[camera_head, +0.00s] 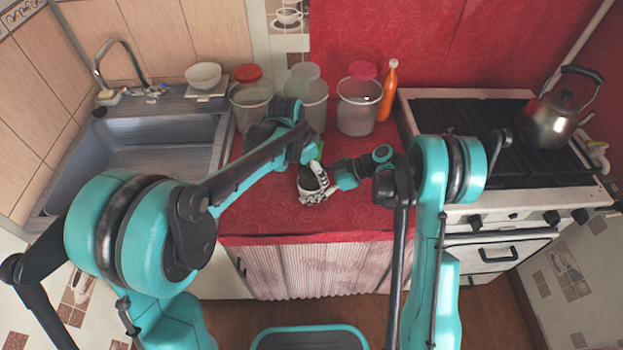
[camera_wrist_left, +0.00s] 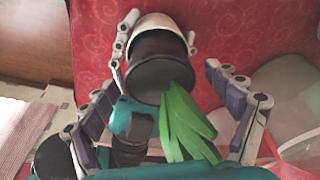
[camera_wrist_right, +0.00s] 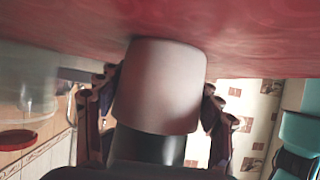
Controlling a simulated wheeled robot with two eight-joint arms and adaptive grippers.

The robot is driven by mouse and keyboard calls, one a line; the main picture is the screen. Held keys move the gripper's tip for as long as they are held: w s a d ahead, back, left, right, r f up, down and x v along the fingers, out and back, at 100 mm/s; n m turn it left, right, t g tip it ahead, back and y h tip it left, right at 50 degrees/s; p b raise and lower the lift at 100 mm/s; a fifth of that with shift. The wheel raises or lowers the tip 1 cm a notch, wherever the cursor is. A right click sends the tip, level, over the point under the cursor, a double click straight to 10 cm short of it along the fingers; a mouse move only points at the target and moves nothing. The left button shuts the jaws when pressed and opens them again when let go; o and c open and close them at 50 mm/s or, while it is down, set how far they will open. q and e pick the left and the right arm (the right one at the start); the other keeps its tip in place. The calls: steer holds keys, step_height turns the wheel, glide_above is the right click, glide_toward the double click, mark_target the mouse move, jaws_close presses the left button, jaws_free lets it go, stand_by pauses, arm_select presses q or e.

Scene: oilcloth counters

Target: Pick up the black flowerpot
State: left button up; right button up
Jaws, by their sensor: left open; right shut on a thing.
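The black flowerpot (camera_head: 313,178) is above the red counter, beside my right gripper (camera_head: 322,194). In the left wrist view the flowerpot (camera_wrist_left: 153,80) shows a round dark rim, with a pale curved surface behind it. The right gripper's white fingers close around its sides. The right wrist view shows a pale cylinder (camera_wrist_right: 160,85) and a dark cylindrical part (camera_wrist_right: 150,145) between those fingers; whether both are the pot is unclear. My left gripper (camera_wrist_left: 160,78) is open, its fingers apart on either side of the pot's near rim. Green leaves (camera_wrist_left: 187,125) are between them and cover part of the view.
Clear jars with coloured lids (camera_head: 357,105) and an orange bottle (camera_head: 389,85) stand along the back of the counter (camera_head: 350,212). A sink (camera_head: 150,140) is at left. A stove with a kettle (camera_head: 550,120) is at right. The counter's front is clear.

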arm_select(q)
steer(key=shift+f, duration=0.2)
steer(key=c, duration=1.5)
step_height(320, 180, up, 10)
steer(key=shift+r, duration=0.1)
arm_select(e)
steer(key=o, duration=0.9)
steer(key=shift+o, duration=0.2)
steer(key=v, duration=1.2)
